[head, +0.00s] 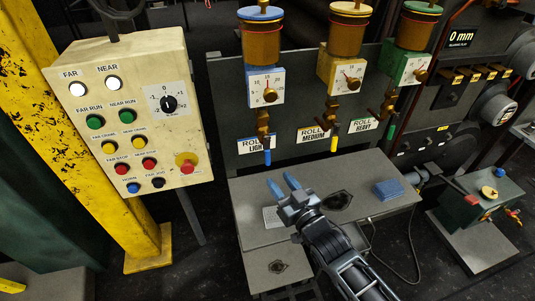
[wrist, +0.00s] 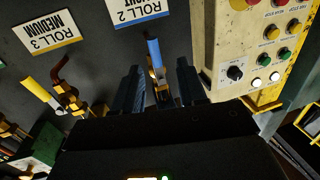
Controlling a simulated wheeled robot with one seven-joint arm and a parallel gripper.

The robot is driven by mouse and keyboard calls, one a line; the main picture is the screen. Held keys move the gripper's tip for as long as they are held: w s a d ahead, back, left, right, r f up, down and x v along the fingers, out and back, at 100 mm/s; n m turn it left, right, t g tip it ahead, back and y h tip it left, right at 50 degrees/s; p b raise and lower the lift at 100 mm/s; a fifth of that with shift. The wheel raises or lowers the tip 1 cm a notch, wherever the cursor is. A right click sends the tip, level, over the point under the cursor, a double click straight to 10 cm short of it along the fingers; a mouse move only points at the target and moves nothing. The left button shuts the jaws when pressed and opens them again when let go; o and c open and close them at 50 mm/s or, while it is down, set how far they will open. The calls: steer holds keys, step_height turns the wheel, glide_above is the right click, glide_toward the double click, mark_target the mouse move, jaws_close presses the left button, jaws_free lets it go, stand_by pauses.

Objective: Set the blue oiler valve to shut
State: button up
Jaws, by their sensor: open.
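The blue oiler (head: 262,45) hangs at the left of three oilers, with a blue-framed dial box below its amber cup. Its blue valve handle (head: 267,156) points straight down below a brass valve body, beside the ROLL 2 LIGHT label. My gripper (head: 288,183) is open and empty, below and slightly right of that handle in the head view. In the wrist view, the blue handle (wrist: 154,54) appears between my two dark fingers, with space on both sides. I cannot tell how far it is from the fingertips.
The yellow oiler's handle (head: 334,144) and green oiler's handle (head: 390,135) lie to the right. A cream button panel (head: 135,110) stands left. A grey table (head: 330,175) lies below the oilers, with a blue block (head: 389,189) at its right.

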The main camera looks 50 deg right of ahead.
mark_target(269, 160)
steer(key=x, duration=0.3)
steer(key=p+x, duration=0.1)
steer(key=x, duration=0.2)
steer(key=d+x, duration=0.1)
steer(key=x, duration=0.2)
steer(key=shift+w+d+r, duration=0.15)
steer(key=shift+r, duration=0.15)
steer(key=shift+c, duration=0.4)
jaws_close()
